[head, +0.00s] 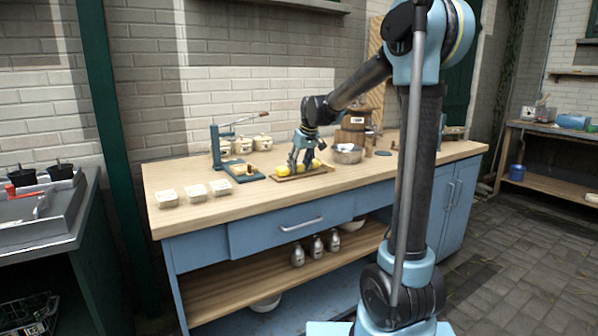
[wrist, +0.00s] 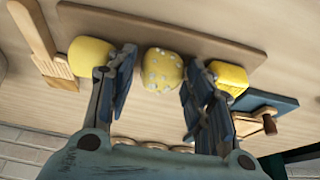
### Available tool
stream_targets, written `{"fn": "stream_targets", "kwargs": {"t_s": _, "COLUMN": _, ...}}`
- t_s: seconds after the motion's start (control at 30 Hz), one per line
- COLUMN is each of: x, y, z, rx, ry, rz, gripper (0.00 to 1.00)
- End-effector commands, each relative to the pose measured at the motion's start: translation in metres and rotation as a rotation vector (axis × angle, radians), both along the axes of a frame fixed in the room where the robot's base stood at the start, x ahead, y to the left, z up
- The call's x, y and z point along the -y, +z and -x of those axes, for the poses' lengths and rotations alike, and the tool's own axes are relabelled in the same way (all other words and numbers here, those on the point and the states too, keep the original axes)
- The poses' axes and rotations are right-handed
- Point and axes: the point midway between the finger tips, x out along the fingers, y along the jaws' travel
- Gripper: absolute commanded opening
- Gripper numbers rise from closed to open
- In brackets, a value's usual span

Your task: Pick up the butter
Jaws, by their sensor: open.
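Three yellow butter lumps lie in a row on a wooden board (head: 321,171). In the wrist view the left lump (wrist: 88,55) and right lump (wrist: 230,76) look plain, and the middle lump (wrist: 162,71) is speckled white. My gripper (wrist: 159,62) is open, with its fingers on either side of the middle lump and a gap to it on both sides. The left finger is close to the left lump, and the right finger partly covers the right lump. In the head view my gripper (head: 303,163) points down over the board and hides part of the butter.
A blue-based press (head: 240,172) stands left of the board, with pale jars (head: 242,145) behind. Several pale blocks (head: 196,193) sit at the bench's left end. A metal bowl (head: 347,154) is to the right. A wooden paddle (wrist: 38,42) lies beside the board in the wrist view.

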Motion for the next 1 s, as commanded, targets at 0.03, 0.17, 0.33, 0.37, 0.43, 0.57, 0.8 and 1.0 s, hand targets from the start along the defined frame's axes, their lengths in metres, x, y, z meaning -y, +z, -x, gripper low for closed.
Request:
{"fn": "stream_targets", "kwargs": {"t_s": 0.03, "x": -0.001, "y": -0.003, "z": -0.001, "rx": 0.000, "ry": 0.000, "rz": 0.000, "gripper": 0.47}}
{"fn": "stream_targets", "kwargs": {"t_s": 0.17, "x": -0.001, "y": -0.005, "z": -0.002, "rx": 0.000, "ry": 0.000, "rz": 0.000, "gripper": 0.47}}
{"fn": "stream_targets", "kwargs": {"t_s": 0.33, "x": -0.001, "y": -0.005, "z": -0.002, "rx": 0.000, "ry": 0.000, "rz": 0.000, "gripper": 0.41}}
{"fn": "stream_targets", "kwargs": {"t_s": 0.37, "x": -0.001, "y": -0.005, "z": -0.002, "rx": 0.000, "ry": 0.000, "rz": 0.000, "gripper": 0.34}}
{"fn": "stream_targets", "kwargs": {"t_s": 0.43, "x": -0.001, "y": -0.005, "z": -0.002, "rx": 0.000, "ry": 0.000, "rz": 0.000, "gripper": 0.18}}
{"fn": "stream_targets", "kwargs": {"t_s": 0.57, "x": -0.001, "y": -0.005, "z": -0.001, "rx": 0.000, "ry": 0.000, "rz": 0.000, "gripper": 0.13}}
{"fn": "stream_targets", "kwargs": {"t_s": 0.8, "x": -0.001, "y": -0.003, "z": -0.001, "rx": 0.000, "ry": 0.000, "rz": 0.000, "gripper": 0.13}}
{"fn": "stream_targets", "kwargs": {"t_s": 1.0, "x": -0.001, "y": 0.020, "z": -0.001, "rx": 0.000, "ry": 0.000, "rz": 0.000, "gripper": 0.13}}
